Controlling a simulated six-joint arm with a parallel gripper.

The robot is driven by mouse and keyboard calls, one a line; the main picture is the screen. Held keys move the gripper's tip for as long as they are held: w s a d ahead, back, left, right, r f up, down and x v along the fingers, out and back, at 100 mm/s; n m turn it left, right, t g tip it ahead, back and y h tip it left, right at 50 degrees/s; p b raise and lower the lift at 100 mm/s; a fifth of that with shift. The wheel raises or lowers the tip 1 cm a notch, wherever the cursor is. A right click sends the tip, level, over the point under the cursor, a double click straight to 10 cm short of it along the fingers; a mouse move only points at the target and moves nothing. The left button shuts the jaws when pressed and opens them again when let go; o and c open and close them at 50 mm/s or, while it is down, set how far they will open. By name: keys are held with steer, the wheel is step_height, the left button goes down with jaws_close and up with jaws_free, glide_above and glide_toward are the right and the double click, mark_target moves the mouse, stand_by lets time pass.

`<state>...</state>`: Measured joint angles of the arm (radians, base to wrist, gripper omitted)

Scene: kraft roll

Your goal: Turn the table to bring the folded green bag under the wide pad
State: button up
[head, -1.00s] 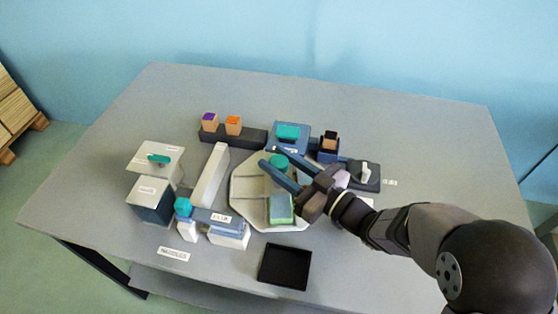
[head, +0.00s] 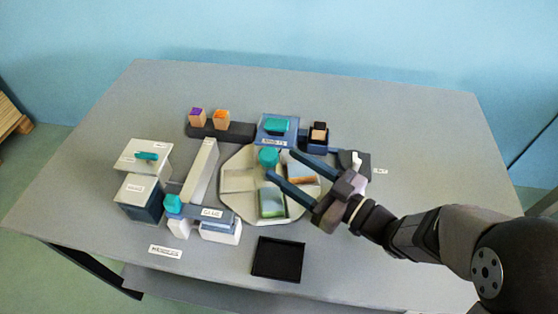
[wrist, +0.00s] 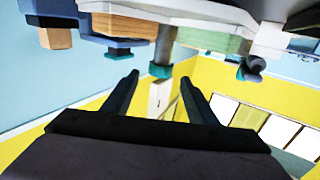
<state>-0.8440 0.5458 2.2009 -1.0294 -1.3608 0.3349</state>
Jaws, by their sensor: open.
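The pale octagonal turntable (head: 232,204) has a teal knob (head: 268,158) standing at its middle. A folded green bag (head: 271,202) lies on its front part and also shows in the wrist view (wrist: 212,41). A brown piece (head: 302,173) lies on its right part; the left seat looks empty. My gripper (head: 280,164) is open and empty just right of the knob, fingers pointing at it. In the wrist view the knob (wrist: 160,70) shows beyond and between the fingertips (wrist: 159,76). I cannot tell which fixture carries the wide pad.
A blue fixture with a teal top (head: 276,128) stands behind the turntable. A labelled blue-and-white fixture (head: 220,231) stands at front left. A black tray (head: 278,259) lies in front. A dark base with a white lever (head: 356,160) is at right. The far right tabletop is clear.

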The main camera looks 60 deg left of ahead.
steer(key=shift+w+d, duration=0.15)
steer(key=shift+d, duration=0.35)
